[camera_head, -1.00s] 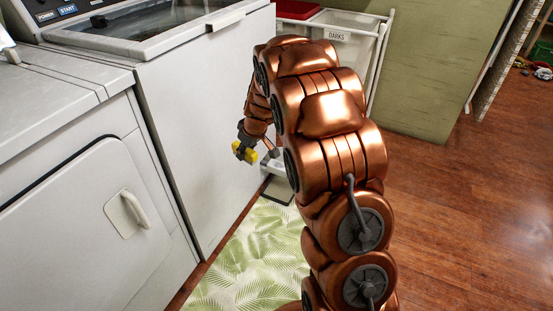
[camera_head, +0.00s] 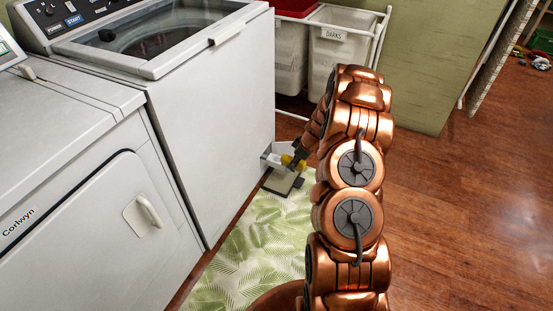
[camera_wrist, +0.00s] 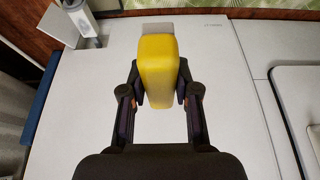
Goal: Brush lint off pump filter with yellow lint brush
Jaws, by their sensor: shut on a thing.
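My gripper (camera_wrist: 158,92) is shut on the yellow lint brush (camera_wrist: 158,62), seen large in the middle of the wrist view. In the head view the brush (camera_head: 288,161) is small, at the low white compartment (camera_head: 270,153) by the washer's far front corner. I cannot tell whether it touches anything there. In the wrist view a pale, cylinder-like part, which looks like the pump filter (camera_wrist: 79,17), stands at the upper left by a grey recess (camera_wrist: 87,43), apart from the brush. I cannot make out the filter in the head view; lint is too small to tell.
The washer (camera_head: 210,120) stands on the left, beside another white machine (camera_head: 75,215). A flat grey tray (camera_head: 284,182) lies on the floor below the compartment, near a leaf-patterned mat (camera_head: 255,240). Laundry bins (camera_head: 335,60) stand behind.

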